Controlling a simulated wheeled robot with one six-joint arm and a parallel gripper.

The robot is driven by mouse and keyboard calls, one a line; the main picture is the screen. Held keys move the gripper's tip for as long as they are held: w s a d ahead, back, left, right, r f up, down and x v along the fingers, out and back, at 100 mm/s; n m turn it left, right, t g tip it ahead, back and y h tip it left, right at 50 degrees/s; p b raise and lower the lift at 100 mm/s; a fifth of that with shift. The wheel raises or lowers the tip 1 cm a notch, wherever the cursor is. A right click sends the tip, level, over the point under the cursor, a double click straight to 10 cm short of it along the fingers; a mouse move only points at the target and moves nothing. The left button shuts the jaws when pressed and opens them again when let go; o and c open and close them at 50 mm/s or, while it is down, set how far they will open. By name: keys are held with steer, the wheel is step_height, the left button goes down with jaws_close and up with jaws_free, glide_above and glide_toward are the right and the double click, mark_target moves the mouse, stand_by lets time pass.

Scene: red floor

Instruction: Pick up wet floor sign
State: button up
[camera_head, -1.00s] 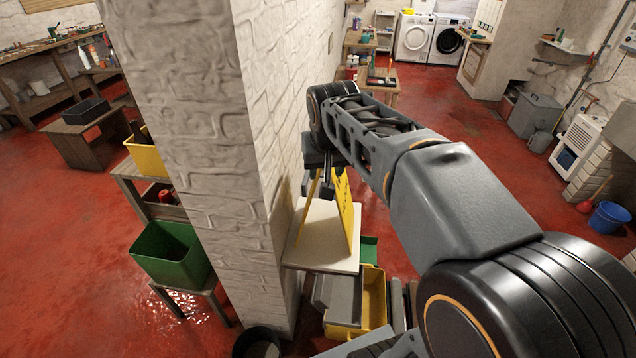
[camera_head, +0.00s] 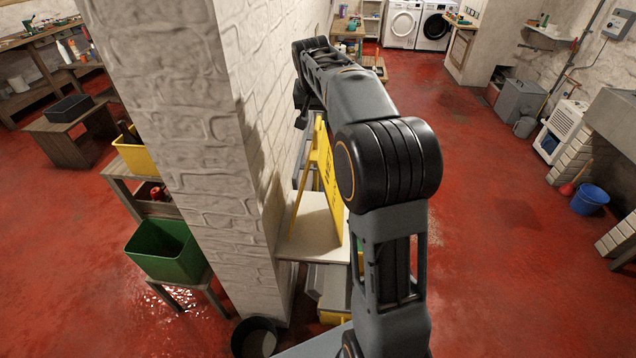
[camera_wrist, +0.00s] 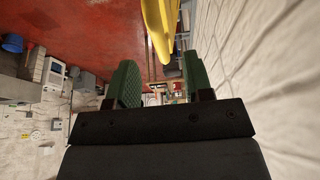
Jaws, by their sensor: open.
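The wet floor sign (camera_head: 331,178) is yellow, folded like an A-frame, and stands upright on a pale shelf top (camera_head: 313,243) beside the brick pillar. Its right side is partly hidden by my arm in the head view. My gripper (camera_wrist: 160,84) has green padded fingers spread apart with nothing held between them. In the head view my gripper (camera_head: 301,108) shows only in part, near the wall and just left of the sign's top. In the wrist view the yellow sign (camera_wrist: 160,25) lies above the fingers in the picture, not between them.
The brick pillar (camera_head: 185,130) rises close to the left of the sign. A green bin (camera_head: 165,250) and yellow bin (camera_head: 138,155) stand left of it. A black bucket (camera_head: 255,338) is at its foot. Red floor on the right is open, with a blue bucket (camera_head: 590,199).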

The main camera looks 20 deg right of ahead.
mark_target(317, 124)
steer(key=shift+p+x, duration=0.75)
steer(key=shift+x, duration=2.55)
steer(key=shift+w+d, duration=0.1)
steer(key=shift+c, duration=0.4)
jaws_close()
steer(key=shift+r, duration=0.15)
